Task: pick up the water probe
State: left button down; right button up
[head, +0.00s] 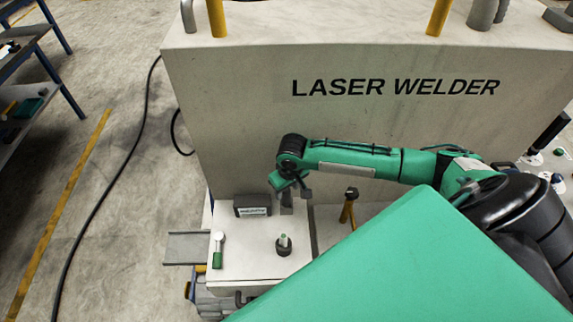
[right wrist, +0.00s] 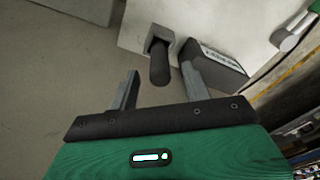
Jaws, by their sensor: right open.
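In the right wrist view a dark rod with a grey block at its far end (right wrist: 160,65), which I take to be the water probe, shows between the two fingers of my right gripper (right wrist: 160,88). The fingers are apart, with a gap on both sides of the rod. I cannot tell how deep the rod reaches between them. In the head view my right gripper (head: 296,195) points down over the white bench top (head: 250,258), and the rod is largely hidden by it. My left gripper is not in view.
A dark labelled box (head: 252,205) stands close beside my right gripper. A white-headed, green-handled tool (head: 217,250) and a round black holder with a pale green piece (head: 284,245) stand nearer the front. A yellow-legged stand (head: 348,207) is to the right. The laser welder (head: 400,130) rises behind.

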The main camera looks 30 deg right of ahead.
aim_at(287, 200)
jog(key=shift+w+f, duration=0.15)
jog(key=shift+f, duration=1.1)
grip_shut()
